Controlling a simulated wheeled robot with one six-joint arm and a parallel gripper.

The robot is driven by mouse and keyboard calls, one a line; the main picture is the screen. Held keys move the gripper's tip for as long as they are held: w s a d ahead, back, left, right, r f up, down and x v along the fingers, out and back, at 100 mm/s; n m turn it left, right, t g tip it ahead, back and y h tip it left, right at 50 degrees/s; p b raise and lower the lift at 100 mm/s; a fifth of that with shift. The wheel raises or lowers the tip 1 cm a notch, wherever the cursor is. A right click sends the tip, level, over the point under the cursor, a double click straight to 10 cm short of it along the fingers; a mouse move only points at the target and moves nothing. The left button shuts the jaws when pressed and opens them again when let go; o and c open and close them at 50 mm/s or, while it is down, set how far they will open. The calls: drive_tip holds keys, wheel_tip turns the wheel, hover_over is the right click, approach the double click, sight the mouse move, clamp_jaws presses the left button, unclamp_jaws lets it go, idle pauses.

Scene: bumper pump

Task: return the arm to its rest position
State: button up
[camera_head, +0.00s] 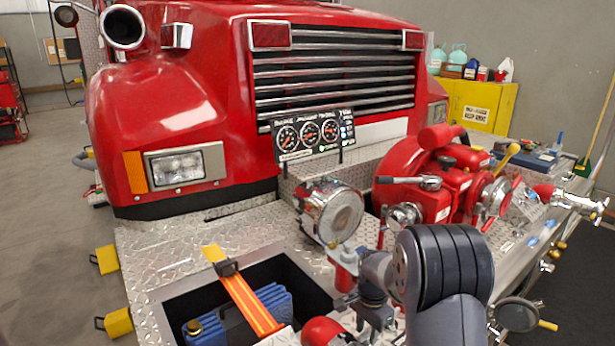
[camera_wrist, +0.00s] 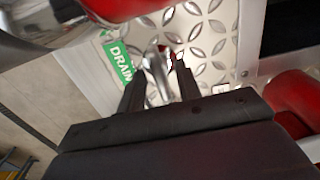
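My arm (camera_head: 440,270) reaches over the truck's front bumper from the lower middle of the head view. Its gripper end cannot be made out clearly there. In the wrist view, my gripper (camera_wrist: 158,68) has its two dark fingers apart. A silver metal lever (camera_wrist: 156,74) shows between them, with visible gaps at the sides, so it does not look clamped. Whether a finger touches it cannot be told. A green DRAIN label (camera_wrist: 118,62) is just left of the fingers, on the diamond plate.
The bumper deck (camera_head: 190,240) has an open recess with a blue hose (camera_head: 255,310) and orange strap (camera_head: 243,297). A red pump (camera_head: 440,185), silver bell (camera_head: 330,212) and gauge panel (camera_head: 313,135) stand close to my arm. In the wrist view, red parts (camera_wrist: 295,100) lie at the right.

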idle(0.5)
wheel_tip(320, 180, up, 11)
wheel_tip(320, 180, down, 10)
drive_tip(key=shift+f, duration=0.5)
drive_tip(key=n+p, duration=0.1)
drive_tip(key=n, duration=0.3)
drive_tip(key=shift+r+n, duration=0.1)
drive_tip(key=shift+n, duration=0.2)
drive_tip(key=n+p, duration=0.1)
drive_tip(key=n, duration=0.3)
drive_tip(key=shift+n, duration=0.4)
